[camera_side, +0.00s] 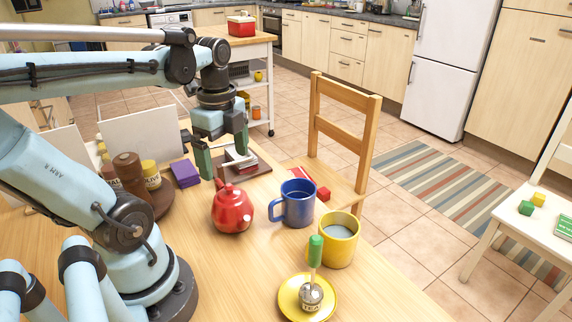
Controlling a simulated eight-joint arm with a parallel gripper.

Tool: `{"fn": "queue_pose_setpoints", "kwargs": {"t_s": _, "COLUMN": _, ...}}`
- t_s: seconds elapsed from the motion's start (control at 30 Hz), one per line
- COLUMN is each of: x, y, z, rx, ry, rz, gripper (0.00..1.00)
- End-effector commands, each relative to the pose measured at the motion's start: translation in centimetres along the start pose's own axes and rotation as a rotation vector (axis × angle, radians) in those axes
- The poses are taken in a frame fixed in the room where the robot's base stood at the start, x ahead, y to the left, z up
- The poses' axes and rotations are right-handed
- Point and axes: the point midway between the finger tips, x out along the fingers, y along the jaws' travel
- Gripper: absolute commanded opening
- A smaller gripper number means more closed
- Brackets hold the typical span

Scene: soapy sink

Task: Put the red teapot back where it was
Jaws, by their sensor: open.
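The red teapot (232,210) stands upright on the wooden table, left of the blue mug (297,204). Its lid and knob are on. My gripper (226,164) is open, its two green-tipped fingers spread apart, behind the teapot in the picture. It is over or close to a brown board (258,170) that carries a pale metal piece with a red part. The fingers look apart from the teapot, and I see nothing held between them. How high the fingertips are above the board is hard to tell.
A yellow mug (340,241) with greyish liquid and a yellow saucer (285,301) bearing a green-handled tea infuser (312,294) stand at the front right. A purple block (185,173) and a brown round tray (163,203) with jars are at left. Bare tabletop lies before the teapot.

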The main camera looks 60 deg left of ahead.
Motion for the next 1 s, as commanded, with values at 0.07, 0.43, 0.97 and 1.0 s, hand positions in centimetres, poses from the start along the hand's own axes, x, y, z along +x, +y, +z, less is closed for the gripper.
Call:
{"fn": "queue_pose_setpoints", "kwargs": {"t_s": 0.07, "x": -1.1, "y": 0.0, "z": 0.0, "rx": 0.000, "ry": 0.000, "rz": 0.000, "gripper": 1.00}}
{"fn": "queue_pose_setpoints", "kwargs": {"t_s": 0.43, "x": -3.6, "y": 0.0, "z": -0.2, "rx": -0.011, "ry": 0.000, "rz": -0.007, "gripper": 1.00}}
{"fn": "queue_pose_setpoints", "kwargs": {"t_s": 0.97, "x": 0.7, "y": -2.7, "z": -9.4, "rx": -0.752, "ry": 0.282, "rz": -0.340, "gripper": 1.00}}
{"fn": "queue_pose_setpoints", "kwargs": {"t_s": 1.0, "x": 0.9, "y": -2.7, "z": -10.2, "rx": -0.812, "ry": 0.326, "rz": -0.351, "gripper": 1.00}}
